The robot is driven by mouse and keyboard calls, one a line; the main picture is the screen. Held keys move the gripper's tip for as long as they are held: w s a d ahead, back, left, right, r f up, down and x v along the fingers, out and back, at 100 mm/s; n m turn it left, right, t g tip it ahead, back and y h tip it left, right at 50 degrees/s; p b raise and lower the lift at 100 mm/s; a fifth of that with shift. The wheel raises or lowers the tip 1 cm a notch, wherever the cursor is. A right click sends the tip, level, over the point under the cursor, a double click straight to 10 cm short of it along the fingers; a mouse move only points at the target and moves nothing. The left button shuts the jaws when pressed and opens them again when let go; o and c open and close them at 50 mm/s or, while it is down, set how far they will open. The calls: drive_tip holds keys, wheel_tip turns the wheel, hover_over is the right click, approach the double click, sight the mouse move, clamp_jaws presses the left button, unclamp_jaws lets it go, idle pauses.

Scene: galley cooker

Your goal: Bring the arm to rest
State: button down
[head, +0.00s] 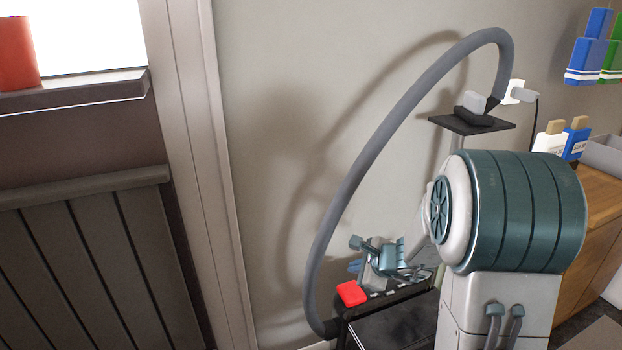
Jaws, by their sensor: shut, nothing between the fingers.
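I cannot make out my gripper or its fingertips in the head view. A large teal and white ribbed drum on a white housing fills the lower right. I cannot tell how it connects to my arm. Small teal and grey parts cluster left of it, above a dark frame with a red block. They are too small and overlapped to tell what they are. A thick grey hose arches from the dark frame up to the upper right.
A plain wall (290,120) stands behind. At left are a window sill (70,92) with a red object (17,52) and dark panelling (90,260). A wall socket (513,88) holds a plug.

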drive_tip(key=s+a+r+n+g+p, duration=0.1)
drive_tip(key=s+a+r+n+p, duration=0.1)
drive_tip(key=s+r+n+p, duration=0.45)
drive_tip(key=s+a+r+n+g+p, duration=0.15)
drive_tip(key=r+p, duration=0.25)
drive_tip(key=r, duration=0.5)
drive_tip(key=s+a+r+n+g+p, duration=0.1)
drive_tip(key=s+a+r+n+p, duration=0.2)
drive_tip(key=s+r+p, duration=0.3)
drive_tip(key=s+d+r+n+h+p, duration=0.2)
drive_tip(key=s+r+n+p, duration=0.2)
drive_tip(key=s+r+p, duration=0.2)
drive_tip(key=s+d+r+n+g+h+p, duration=0.1)
drive_tip(key=s+r+n+p, duration=0.4)
drive_tip(key=r, duration=0.6)
drive_tip(key=shift+s+d+h+p, duration=0.45)
drive_tip(key=shift+d+h+p, duration=0.4)
drive_tip(key=shift+d, duration=0.4)
drive_tip(key=shift+r+g, duration=0.1)
drive_tip(key=shift+g, duration=0.15)
